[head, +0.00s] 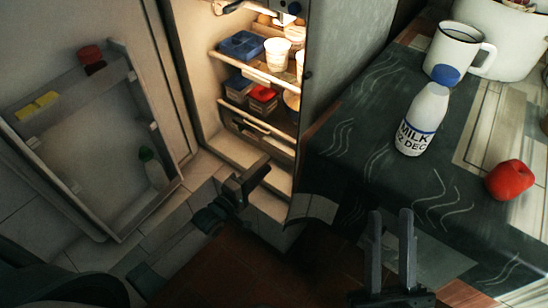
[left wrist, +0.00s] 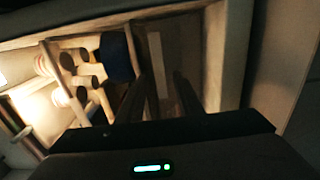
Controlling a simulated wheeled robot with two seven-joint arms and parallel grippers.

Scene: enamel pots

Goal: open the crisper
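The crisper (head: 262,134) is the drawer low in the lit, open fridge in the head view, below the shelf with boxes. It looks pushed in. My left gripper (head: 262,170) is just in front of and below it, overlapping its lower part in this view. In the left wrist view the two dark fingers (left wrist: 166,95) stand apart and point at the brownish crisper front (left wrist: 185,50), with a pale strip between them. I cannot tell whether they touch it; nothing shows held. My right gripper (head: 391,222) is open and empty over the dark tablecloth.
The fridge door (head: 85,150) stands wide open at left, with a bottle in it. Shelves hold cups (head: 277,53) and blue boxes (head: 240,45). On the table (head: 350,165) are a milk bottle (head: 422,120), a red apple (head: 510,180), a white mug (head: 455,50) and a pot.

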